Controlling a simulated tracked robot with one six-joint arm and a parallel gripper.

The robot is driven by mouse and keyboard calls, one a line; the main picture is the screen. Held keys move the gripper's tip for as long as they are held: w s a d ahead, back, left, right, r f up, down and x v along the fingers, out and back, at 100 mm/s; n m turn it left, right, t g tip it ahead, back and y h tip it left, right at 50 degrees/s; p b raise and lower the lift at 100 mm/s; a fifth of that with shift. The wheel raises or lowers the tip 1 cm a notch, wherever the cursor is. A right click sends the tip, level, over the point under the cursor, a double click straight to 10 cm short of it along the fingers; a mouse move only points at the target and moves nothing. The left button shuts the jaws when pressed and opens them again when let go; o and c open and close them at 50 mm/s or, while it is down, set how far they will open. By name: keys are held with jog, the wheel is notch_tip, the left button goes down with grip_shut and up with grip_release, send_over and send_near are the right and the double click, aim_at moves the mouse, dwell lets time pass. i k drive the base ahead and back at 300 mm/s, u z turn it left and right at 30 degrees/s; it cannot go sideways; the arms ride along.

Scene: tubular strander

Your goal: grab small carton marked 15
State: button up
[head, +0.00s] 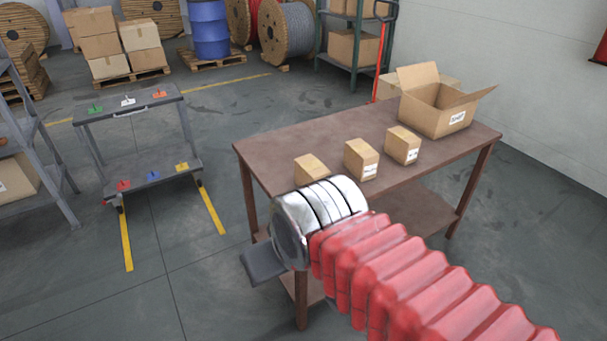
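Three small brown cartons stand in a row on the brown table (290,140). The left carton (311,168) is partly hidden behind my wrist, and I see no label on it. The middle carton (361,159) and the right carton (402,146) each have a white label on the front, too small to read, so I cannot tell which is marked 15. My gripper (262,265) is in front of the table's near left side, lower in the picture than the cartons. Only one dark grey finger part shows; the rest is hidden behind my silver wrist and red arm cover.
A large open box (437,110) with a white label stands at the table's right back. A grey cart (130,104) with coloured pieces stands left. A shelf rack (30,140) is at the left edge. Floor between cart and table is clear.

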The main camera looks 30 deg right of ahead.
aim_at(309, 169)
jog(key=i, duration=0.85)
jog(key=z, duration=0.05)
